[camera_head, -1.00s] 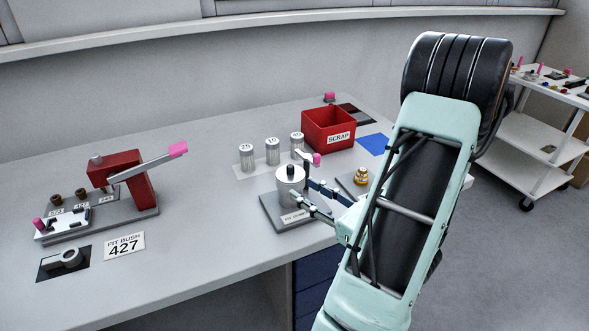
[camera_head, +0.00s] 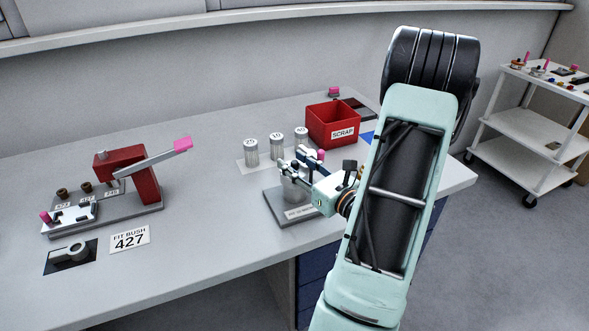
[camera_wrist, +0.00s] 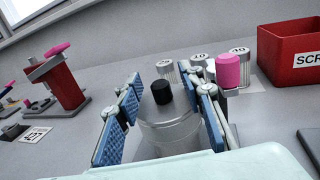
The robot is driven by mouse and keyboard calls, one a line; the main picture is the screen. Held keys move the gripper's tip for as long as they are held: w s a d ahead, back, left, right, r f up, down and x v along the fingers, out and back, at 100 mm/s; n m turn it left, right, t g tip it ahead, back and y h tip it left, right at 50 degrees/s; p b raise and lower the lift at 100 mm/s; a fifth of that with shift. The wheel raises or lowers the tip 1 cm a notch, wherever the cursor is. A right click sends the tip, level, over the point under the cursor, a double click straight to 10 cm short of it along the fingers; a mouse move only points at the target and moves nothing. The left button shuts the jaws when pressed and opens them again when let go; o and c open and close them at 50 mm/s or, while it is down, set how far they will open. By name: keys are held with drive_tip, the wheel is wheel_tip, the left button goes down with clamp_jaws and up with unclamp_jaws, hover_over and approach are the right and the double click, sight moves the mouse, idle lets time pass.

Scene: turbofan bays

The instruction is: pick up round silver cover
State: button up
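The round silver cover (camera_head: 292,190) is a short cylinder standing on a grey fixture plate (camera_head: 272,208) at the front of the bench. In the wrist view the cover (camera_wrist: 170,135) has a black knob (camera_wrist: 162,92) on top. My gripper (camera_head: 292,168) is at the cover's top and partly hides it in the head view. In the wrist view my gripper (camera_wrist: 168,100) is open, one blue-padded finger on each side of the cover. A gap shows between the pads and the knob. Whether the pads touch the cover's side I cannot tell.
A pink-tipped handle (camera_wrist: 228,70) stands close beside the right finger. Several numbered silver cylinders (camera_head: 276,147) and a red SCRAP bin (camera_head: 333,124) stand behind. A red lever press (camera_head: 140,178) is at the left. The bench between press and plate is mostly clear.

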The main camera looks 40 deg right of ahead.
drive_tip(key=shift+w, duration=0.1)
drive_tip(key=shift+c, duration=0.2)
clamp_jaws()
